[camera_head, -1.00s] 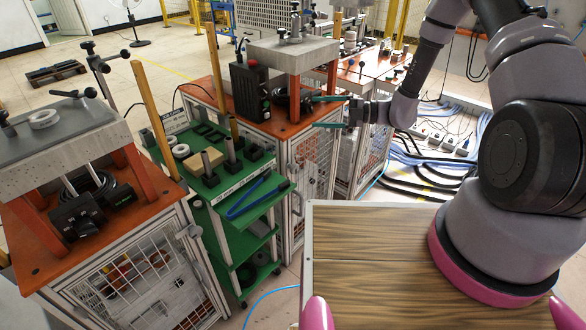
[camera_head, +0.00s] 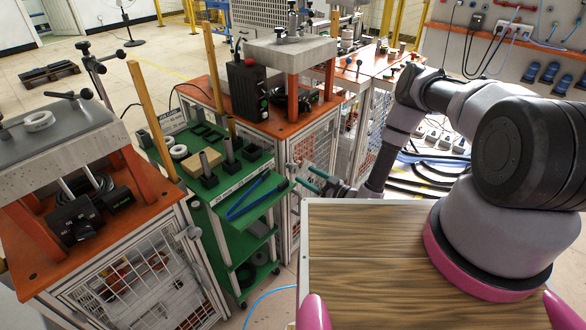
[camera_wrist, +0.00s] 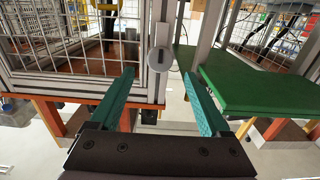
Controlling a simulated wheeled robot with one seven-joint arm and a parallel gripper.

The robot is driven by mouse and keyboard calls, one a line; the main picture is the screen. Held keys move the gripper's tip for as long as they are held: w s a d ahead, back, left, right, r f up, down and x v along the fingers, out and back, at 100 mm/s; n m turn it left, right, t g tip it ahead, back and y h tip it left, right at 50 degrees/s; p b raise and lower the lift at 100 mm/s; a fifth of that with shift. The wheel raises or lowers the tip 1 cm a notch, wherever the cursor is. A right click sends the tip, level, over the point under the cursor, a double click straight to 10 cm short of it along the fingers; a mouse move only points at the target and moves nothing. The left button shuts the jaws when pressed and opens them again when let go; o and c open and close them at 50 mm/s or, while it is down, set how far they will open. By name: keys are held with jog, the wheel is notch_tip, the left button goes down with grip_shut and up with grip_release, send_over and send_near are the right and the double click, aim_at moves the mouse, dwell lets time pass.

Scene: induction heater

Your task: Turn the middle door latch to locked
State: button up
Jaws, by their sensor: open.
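The middle door latch (camera_wrist: 161,58) is a small grey round knob with a darker grip, on the frame post of the middle cabinet's mesh door (camera_wrist: 85,45) in the wrist view. My gripper (camera_wrist: 158,80) is open with its two teal fingers apart. The latch appears between and beyond the fingertips, and nothing is held. In the head view my gripper (camera_head: 309,179) is at the front of the middle cabinet (camera_head: 322,140), beside the green cart (camera_head: 245,205). The latch cannot be made out clearly in that view.
The green cart's shelf (camera_wrist: 245,82) is close to the fingers on the right of the wrist view. A left cabinet (camera_head: 130,270) has its own latch (camera_head: 193,232). A wooden board (camera_head: 375,250) is in front of me. Cables (camera_head: 430,170) lie on the floor behind the arm.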

aim_at(295, 168)
jog(key=x, duration=0.7)
jog(key=shift+w+a, duration=0.15)
grip_shut()
